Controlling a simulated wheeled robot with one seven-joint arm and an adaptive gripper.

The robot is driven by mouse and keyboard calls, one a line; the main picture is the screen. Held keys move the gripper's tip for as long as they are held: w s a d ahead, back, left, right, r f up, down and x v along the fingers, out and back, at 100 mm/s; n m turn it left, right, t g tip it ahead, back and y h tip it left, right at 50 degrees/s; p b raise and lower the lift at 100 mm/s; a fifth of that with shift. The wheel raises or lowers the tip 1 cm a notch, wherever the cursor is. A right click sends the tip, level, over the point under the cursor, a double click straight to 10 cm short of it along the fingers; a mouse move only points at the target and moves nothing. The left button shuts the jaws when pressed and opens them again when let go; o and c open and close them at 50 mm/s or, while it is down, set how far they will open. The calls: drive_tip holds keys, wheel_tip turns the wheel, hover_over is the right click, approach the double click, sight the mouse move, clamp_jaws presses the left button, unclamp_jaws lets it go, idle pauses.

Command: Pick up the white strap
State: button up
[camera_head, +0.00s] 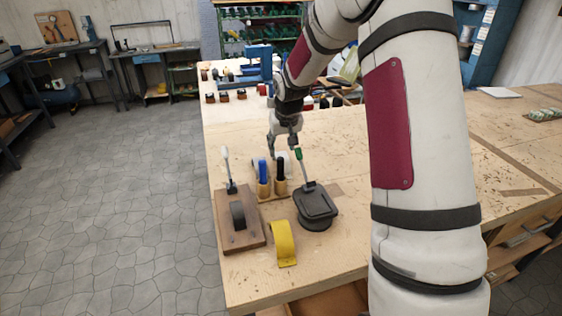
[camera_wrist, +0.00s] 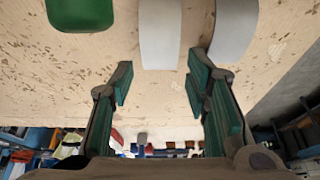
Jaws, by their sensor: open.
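A white, slightly curved strip that looks like the white strap (camera_wrist: 160,35) shows at the top middle of the wrist view, ahead of the gap between my fingers. In the head view a small white patch (camera_head: 282,157), probably the same strap, shows behind the blue-handled and black-handled tools. My gripper (camera_head: 283,150) points down over the bench there. In the wrist view its green-padded fingers (camera_wrist: 160,88) are apart with nothing between them. The strap's far end is cut off by the frame.
A green knob (camera_wrist: 80,12) and another white rounded piece (camera_wrist: 233,30) flank the strap. On the bench (camera_head: 345,160), a blue handle (camera_head: 263,172), a black handle (camera_head: 280,170), a dark lever tool (camera_head: 316,205), a wooden-based tool (camera_head: 238,220) and a yellow strap (camera_head: 283,243) stand close by.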

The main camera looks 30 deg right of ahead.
sight(281, 154)
drive_tip(key=x, duration=0.3)
drive_tip(key=shift+s+f+p, duration=0.2)
drive_tip(key=shift+f+p, duration=0.1)
drive_tip(key=shift+f, duration=0.15)
drive_tip(key=shift+w+f, duration=0.25)
drive_tip(key=shift+f, duration=0.2)
drive_tip(key=c, duration=0.6)
drive_tip(key=shift+c, duration=0.3)
drive_tip(key=shift+r, duration=0.15)
wheel_tip(281, 154, up, 18)
drive_tip(key=b, duration=0.1)
